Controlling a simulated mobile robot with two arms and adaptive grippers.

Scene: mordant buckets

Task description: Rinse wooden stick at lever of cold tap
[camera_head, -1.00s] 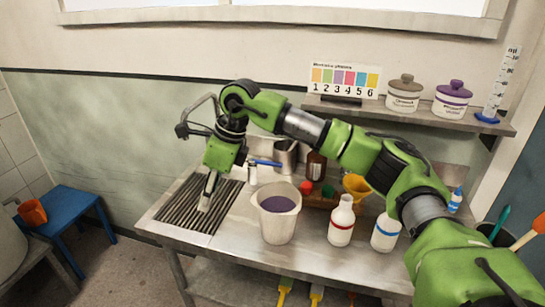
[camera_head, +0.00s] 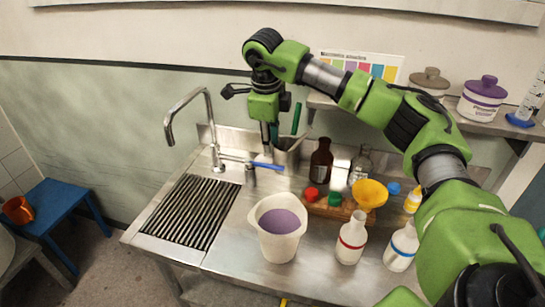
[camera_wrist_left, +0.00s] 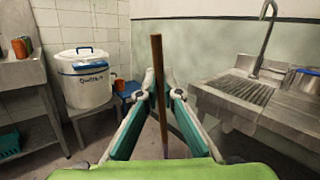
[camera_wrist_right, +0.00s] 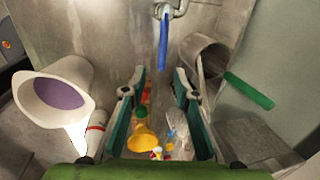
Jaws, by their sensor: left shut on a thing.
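The wooden stick (camera_wrist_left: 157,80) stands upright in the left wrist view. My left gripper (camera_wrist_left: 161,98) is shut on it, and its lower part looks purplish. The left gripper does not show in the head view. The sink tap (camera_head: 190,112) has a tall bent spout. Its blue lever (camera_head: 268,166) points to the right. My right gripper (camera_head: 267,142) points down just above the lever, its fingers seen edge-on. In the right wrist view the right gripper (camera_wrist_right: 160,92) is open and empty, with the blue lever (camera_wrist_right: 163,45) ahead of its fingertips, apart from them.
A white bucket (camera_head: 254,220) of purple liquid stands on the steel counter right of the ribbed drain (camera_head: 192,212). A metal pot (camera_head: 287,158), brown bottle (camera_head: 321,160), yellow funnel (camera_head: 370,194) and white bottles (camera_head: 352,238) crowd the right side. A lidded bucket (camera_wrist_left: 84,80) stands at left.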

